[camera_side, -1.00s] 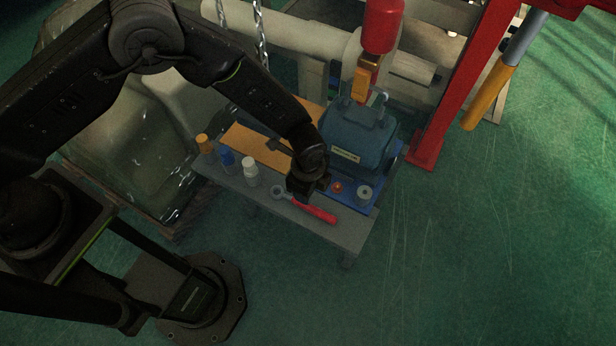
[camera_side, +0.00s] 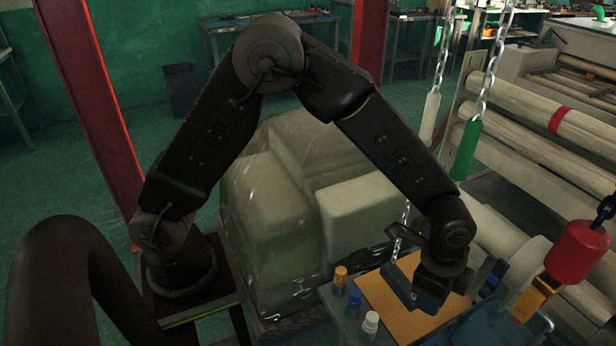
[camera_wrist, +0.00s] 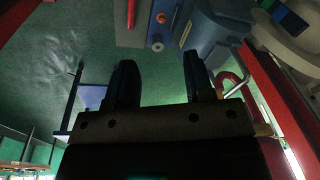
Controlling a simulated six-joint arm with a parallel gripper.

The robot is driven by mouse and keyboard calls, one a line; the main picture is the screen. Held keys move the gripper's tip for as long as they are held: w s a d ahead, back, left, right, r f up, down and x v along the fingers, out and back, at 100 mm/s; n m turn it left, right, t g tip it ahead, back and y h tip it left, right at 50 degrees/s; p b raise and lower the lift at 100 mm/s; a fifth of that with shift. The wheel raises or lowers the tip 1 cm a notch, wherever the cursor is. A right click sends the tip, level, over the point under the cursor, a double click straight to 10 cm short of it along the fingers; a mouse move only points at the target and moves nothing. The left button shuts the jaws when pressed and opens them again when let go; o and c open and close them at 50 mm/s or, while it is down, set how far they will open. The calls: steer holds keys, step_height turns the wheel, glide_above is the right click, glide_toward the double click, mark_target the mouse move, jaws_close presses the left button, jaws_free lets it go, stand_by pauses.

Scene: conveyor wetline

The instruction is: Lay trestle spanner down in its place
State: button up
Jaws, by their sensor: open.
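My gripper (camera_side: 432,296) is in the side view at the lower right, over the tan board on the bench. In the wrist view my gripper (camera_wrist: 160,78) has its two dark fingers well apart, with only green floor showing between them, so it is open and empty. The red-handled spanner is not visible in the side view now; its part of the bench falls below the picture. At the top of the wrist view a small red-orange piece (camera_wrist: 131,12) lies on the grey bench; I cannot tell whether it is the spanner's handle.
The tan board (camera_side: 400,318) lies on the bench beside an orange-capped bottle (camera_side: 340,277), a blue bottle (camera_side: 354,298) and a white bottle (camera_side: 370,325). A red hanging block (camera_side: 580,252) is at the right. A blue box (camera_wrist: 215,35) shows in the wrist view. Wrapped bales (camera_side: 270,205) stand behind.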

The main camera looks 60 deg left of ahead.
steer(key=s+a+r+n+t, duration=0.1)
steer(key=s+a+r+n, duration=0.15)
steer(key=a+r, duration=0.5)
steer(key=s+a+r+n+t, duration=0.3)
steer(key=s+a+r+n, duration=0.8)
steer(key=s, duration=0.5)
steer(key=shift+a+r+y, duration=0.3)
steer(key=shift+a+r, duration=0.15)
steer(key=shift+r, duration=0.2)
